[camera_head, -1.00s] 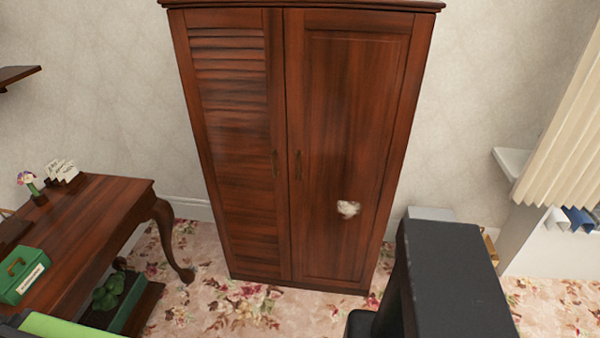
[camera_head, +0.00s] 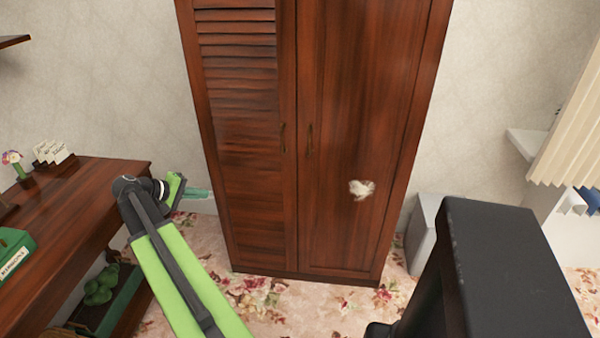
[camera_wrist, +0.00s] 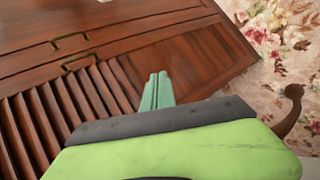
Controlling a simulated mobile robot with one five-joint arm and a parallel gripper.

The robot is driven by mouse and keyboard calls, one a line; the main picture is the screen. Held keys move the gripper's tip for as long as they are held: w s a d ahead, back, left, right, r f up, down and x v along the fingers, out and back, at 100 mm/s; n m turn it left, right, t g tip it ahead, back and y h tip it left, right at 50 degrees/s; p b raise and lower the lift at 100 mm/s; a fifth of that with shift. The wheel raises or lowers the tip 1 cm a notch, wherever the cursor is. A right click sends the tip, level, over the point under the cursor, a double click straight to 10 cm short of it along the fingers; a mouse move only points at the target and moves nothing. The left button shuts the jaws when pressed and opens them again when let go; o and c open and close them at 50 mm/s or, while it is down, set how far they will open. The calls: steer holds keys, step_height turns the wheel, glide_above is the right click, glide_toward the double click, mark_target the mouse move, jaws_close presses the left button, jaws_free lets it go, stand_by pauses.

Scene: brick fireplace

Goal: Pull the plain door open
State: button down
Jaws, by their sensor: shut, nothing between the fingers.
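A tall brown wooden wardrobe has two doors. The plain door (camera_head: 358,120) is on the right in the head view, shut, with a pale patch low on it and a small brass handle (camera_head: 309,140) near its left edge. The slatted door (camera_head: 238,150) is on the left, also shut, with its own handle (camera_head: 282,138). My gripper (camera_head: 205,194) is left of the wardrobe, low, and apart from both handles. In the wrist view its green fingers (camera_wrist: 157,91) are together and empty, in front of the slatted door. Both brass handles show there, the plain door's handle (camera_wrist: 70,40) being farther off.
A wooden desk (camera_head: 100,185) with a green box (camera_head: 14,254) stands at the left, close to my arm. A dark block-shaped object (camera_head: 510,265) fills the lower right. Flowered carpet lies before the wardrobe.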

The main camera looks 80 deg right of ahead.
steer(key=s+d+r+m+g+h+b, duration=0.25)
steer(key=s+d+g+b, duration=0.2)
steer(key=s+d, duration=0.95)
steer(key=m+g, duration=0.1)
steer(key=g, duration=0.3)
glide_toward(316, 146)
steer(key=shift+y, duration=0.45)
steer(key=x, duration=0.4)
steer(key=shift+d+r, duration=0.25)
